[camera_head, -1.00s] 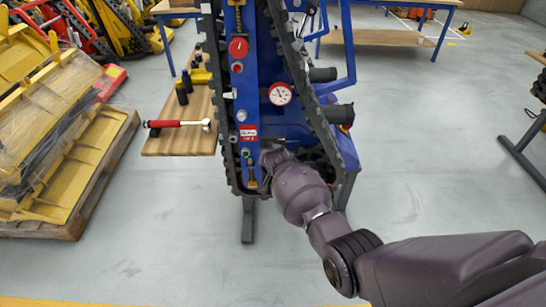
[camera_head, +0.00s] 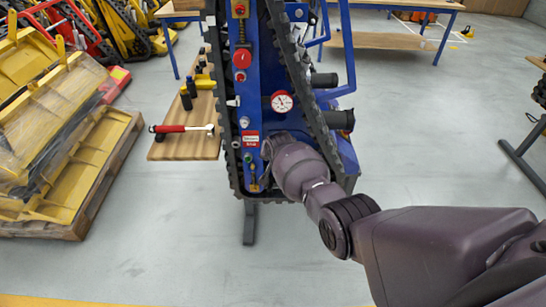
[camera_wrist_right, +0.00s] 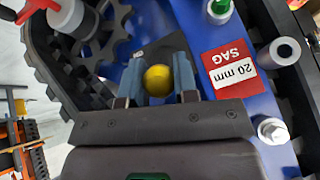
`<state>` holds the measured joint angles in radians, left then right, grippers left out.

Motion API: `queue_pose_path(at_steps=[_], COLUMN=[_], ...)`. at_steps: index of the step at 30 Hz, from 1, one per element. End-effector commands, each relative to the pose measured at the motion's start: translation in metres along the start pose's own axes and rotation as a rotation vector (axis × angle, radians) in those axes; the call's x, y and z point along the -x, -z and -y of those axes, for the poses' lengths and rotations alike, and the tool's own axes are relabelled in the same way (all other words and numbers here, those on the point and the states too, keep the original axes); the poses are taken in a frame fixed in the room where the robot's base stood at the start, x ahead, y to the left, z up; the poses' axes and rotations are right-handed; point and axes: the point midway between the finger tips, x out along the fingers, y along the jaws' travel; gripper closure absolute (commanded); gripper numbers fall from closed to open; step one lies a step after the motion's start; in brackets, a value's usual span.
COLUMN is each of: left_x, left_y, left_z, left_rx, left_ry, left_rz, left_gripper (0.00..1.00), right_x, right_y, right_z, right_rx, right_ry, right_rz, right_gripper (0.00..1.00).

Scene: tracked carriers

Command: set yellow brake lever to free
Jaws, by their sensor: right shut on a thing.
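The yellow ball knob of the brake lever (camera_wrist_right: 157,80) shows between the two fingers in the right wrist view. My right gripper (camera_wrist_right: 158,85) is shut on it, in front of the blue panel beside the red "20 mm SAG" label (camera_wrist_right: 231,68). In the head view my right gripper (camera_head: 268,148) is at the lower part of the upright blue carrier (camera_head: 262,75), by the red label. The wrist hides the knob there, and the lever's shaft is mostly hidden. My left gripper is not in view.
A pressure gauge (camera_head: 281,102) and red knob (camera_head: 241,60) sit higher on the carrier. Black tracks (camera_head: 306,85) flank the panel. A wooden shelf (camera_head: 190,148) at left holds a red-handled hammer (camera_head: 184,128) and dark bottles. A pallet of yellow parts (camera_head: 75,215) stands further left.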

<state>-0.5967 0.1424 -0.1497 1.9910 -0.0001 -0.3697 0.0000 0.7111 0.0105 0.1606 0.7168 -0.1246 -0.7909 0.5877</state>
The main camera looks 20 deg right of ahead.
Motion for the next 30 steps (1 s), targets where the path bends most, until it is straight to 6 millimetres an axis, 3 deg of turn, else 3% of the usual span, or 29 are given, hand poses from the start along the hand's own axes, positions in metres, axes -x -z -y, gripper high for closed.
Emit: queue_pose_path(at_steps=[3, 4, 8, 20, 30], left_x=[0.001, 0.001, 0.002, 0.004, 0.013], left_y=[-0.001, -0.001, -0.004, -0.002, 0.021], left_z=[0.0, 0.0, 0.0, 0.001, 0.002], left_rx=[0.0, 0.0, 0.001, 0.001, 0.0], left_ry=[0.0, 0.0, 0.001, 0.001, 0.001], left_rz=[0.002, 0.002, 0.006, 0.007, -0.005], left_gripper=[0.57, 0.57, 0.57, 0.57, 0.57], right_x=[0.0, 0.0, 0.0, 0.005, 0.041], right_y=[0.001, 0.001, 0.001, 0.001, 0.001], right_z=[0.0, 0.0, 0.0, 0.001, 0.001], right_rx=[0.0, 0.0, 0.0, 0.0, -0.001], right_ry=[0.0, 0.0, 0.0, 0.001, 0.002], right_rz=[-0.002, -0.002, -0.002, -0.003, -0.003], right_gripper=[1.0, 0.68, 0.48, 0.47, 0.47])
